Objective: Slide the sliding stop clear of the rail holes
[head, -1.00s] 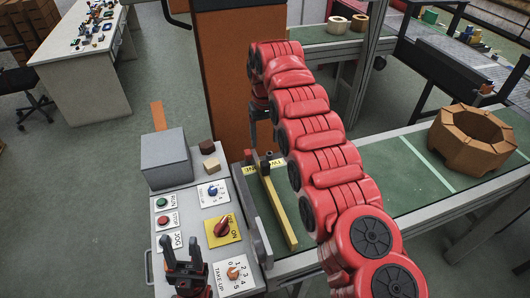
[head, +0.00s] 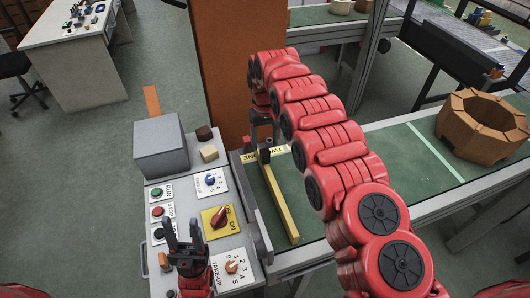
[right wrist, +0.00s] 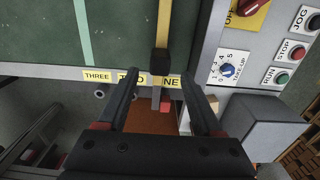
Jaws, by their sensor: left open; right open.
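The sliding stop is a yellow bar (head: 278,205) lying across the green belt, with a black block (right wrist: 160,62) at its far end on the rail. In the right wrist view the block sits between the TWO label (right wrist: 130,75) and the ONE label (right wrist: 170,82), partly covering them. A grey stem (right wrist: 156,98) hangs off it beyond the rail. My right gripper (right wrist: 163,100) is open, its fingers on either side of the stem; contact cannot be told. It also shows in the head view (head: 263,135). My left gripper (head: 184,232) is open and empty over the control panel.
The control panel (head: 185,190) has a yellow switch plate, dials and buttons. A grey box (head: 161,150) and two small blocks stand at its back. A brown octagonal ring (head: 485,125) sits on the belt (head: 405,165) at right. A THREE label (right wrist: 97,75) marks the rail.

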